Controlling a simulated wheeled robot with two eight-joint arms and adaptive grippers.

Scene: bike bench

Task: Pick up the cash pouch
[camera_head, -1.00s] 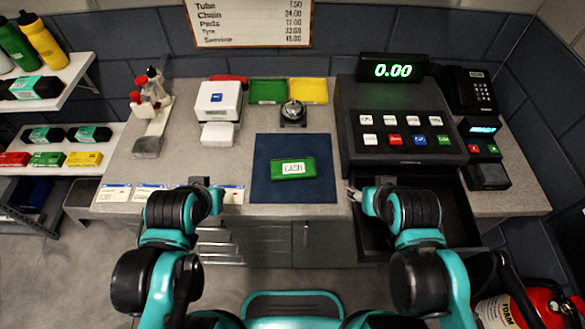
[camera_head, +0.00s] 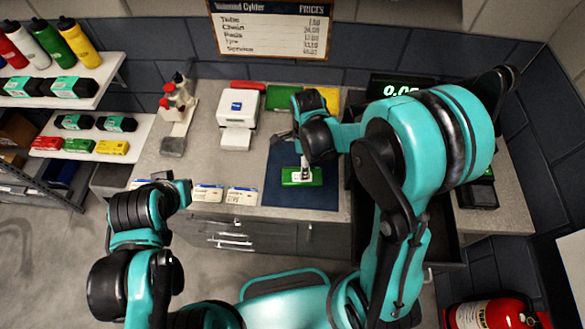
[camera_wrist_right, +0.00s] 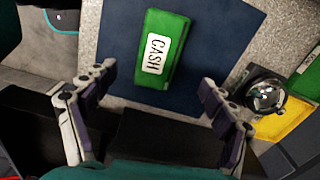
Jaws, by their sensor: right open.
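The green cash pouch (camera_head: 302,181) with a white CASH label lies flat on the dark blue mat (camera_head: 280,195). In the right wrist view the pouch (camera_wrist_right: 164,50) lies ahead of and between the open fingers of my right gripper (camera_wrist_right: 155,105), with nothing held. In the head view my right gripper (camera_head: 292,140) hangs over the mat, just beyond the pouch, and hides part of it. My left gripper (camera_head: 182,191) is low at the counter's front edge, away from the pouch; its fingers are hard to make out.
A service bell (camera_wrist_right: 266,95) stands beside the mat, with yellow (camera_wrist_right: 288,127) and green trays near it. A white card device (camera_head: 238,118) is left of the mat. Small cards (camera_head: 240,196) line the counter's front edge. My right arm hides most of the cash register.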

